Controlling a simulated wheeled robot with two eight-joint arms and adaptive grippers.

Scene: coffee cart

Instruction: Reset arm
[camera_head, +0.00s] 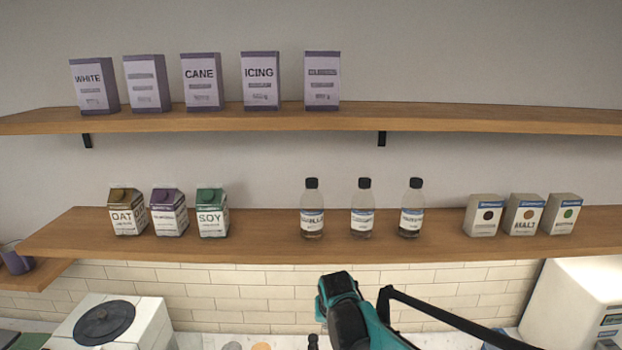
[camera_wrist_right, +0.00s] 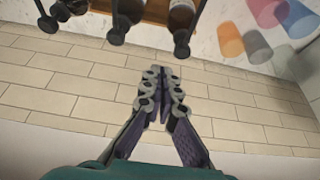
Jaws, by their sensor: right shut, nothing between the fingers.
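My right gripper (camera_wrist_right: 161,88) shows in the right wrist view with its two dark, jointed fingers together and nothing between them. It points toward a cream tiled wall (camera_wrist_right: 75,85). In the head view a teal and black part of my arm (camera_head: 350,312) rises at the bottom centre, below the lower shelf; no fingers show there. My left gripper is in neither view.
The upper shelf (camera_head: 330,116) holds several sugar boxes. The lower shelf (camera_head: 260,238) holds cartons, three dark-capped bottles (camera_head: 363,210) and small boxes. White machines stand at bottom left (camera_head: 120,325) and bottom right (camera_head: 570,300).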

